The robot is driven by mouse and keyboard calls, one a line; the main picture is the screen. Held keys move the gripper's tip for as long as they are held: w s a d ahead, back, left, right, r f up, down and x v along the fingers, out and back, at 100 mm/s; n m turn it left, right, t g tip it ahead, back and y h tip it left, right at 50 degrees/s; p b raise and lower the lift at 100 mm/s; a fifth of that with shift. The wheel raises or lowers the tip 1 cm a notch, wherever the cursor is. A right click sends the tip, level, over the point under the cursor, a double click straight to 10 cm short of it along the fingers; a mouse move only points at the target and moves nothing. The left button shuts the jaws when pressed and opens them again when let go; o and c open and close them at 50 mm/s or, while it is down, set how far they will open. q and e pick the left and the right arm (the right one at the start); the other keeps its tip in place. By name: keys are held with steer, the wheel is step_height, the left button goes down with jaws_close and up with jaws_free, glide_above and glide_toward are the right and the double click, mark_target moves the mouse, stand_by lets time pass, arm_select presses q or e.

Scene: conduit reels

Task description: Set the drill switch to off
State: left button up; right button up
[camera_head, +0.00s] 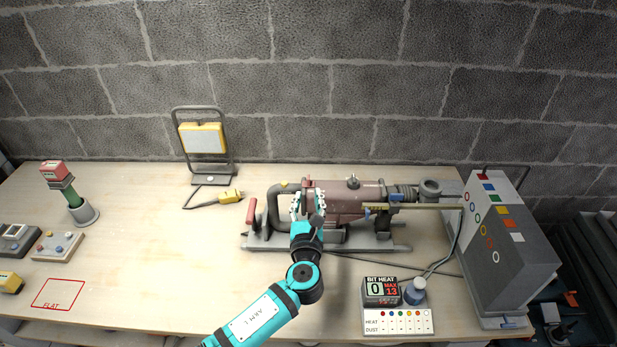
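The drill (352,201) is a dull red machine lying along a grey stand (268,241) near the back of the table, with a grey loop handle and a red grip (251,211) at its left end. My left gripper (308,204) is at the left part of the red body, on its near side. Its two fingers stand apart, with reddish drill parts showing between them. I cannot tell whether they touch the drill. I cannot make out the switch; the gripper covers part of the body. My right gripper is not in view.
A display box reading BIT HEAT 0, MAX 13 (381,292) stands at the front beside a grey-blue knob (414,291) and a chart card (398,322). A tall grey box (510,250) is at right. A work lamp (203,138) and yellow plug (230,196) are behind left.

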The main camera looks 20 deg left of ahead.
mark_target(309, 181)
arm_select(q)
steer(key=x, duration=0.7)
steer(key=shift+w+a, duration=0.1)
steer(key=shift+w, duration=0.15)
jaws_close()
steer(key=shift+f, duration=0.1)
